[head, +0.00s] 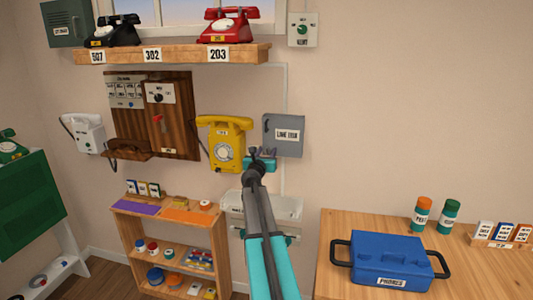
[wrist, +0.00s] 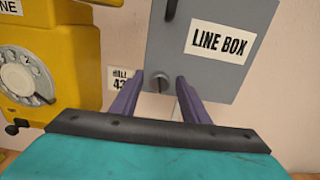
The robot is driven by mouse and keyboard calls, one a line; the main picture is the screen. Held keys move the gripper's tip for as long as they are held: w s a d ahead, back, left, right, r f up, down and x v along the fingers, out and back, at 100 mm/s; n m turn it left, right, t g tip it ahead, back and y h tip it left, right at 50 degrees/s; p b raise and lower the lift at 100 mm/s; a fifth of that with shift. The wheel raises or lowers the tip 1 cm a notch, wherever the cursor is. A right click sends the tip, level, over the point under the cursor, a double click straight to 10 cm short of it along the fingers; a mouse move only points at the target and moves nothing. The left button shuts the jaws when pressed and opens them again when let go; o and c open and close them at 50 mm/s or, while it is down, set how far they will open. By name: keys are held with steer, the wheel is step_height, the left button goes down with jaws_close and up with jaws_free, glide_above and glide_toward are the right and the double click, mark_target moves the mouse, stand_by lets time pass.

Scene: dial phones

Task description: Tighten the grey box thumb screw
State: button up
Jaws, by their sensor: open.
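The grey box (head: 284,135), labelled LINE BOX, is mounted on the wall right of the yellow phone. It also shows in the wrist view (wrist: 215,45). Its thumb screw (wrist: 159,83) is a small grey knob with a slot near the box's lower left edge. My gripper (wrist: 160,92) is open, with its purple fingers either side of the screw in the wrist view. I cannot tell whether the fingers touch it. In the head view my gripper (head: 263,153) is at the box's lower left, and the screw is hidden there.
The yellow phone (head: 226,143) hangs close on the left and also fills the left of the wrist view (wrist: 45,60). A white wall unit (head: 285,206) is below. A wooden table (head: 333,230) with a blue case (head: 388,258) stands at the right.

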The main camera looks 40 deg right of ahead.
jaws_close()
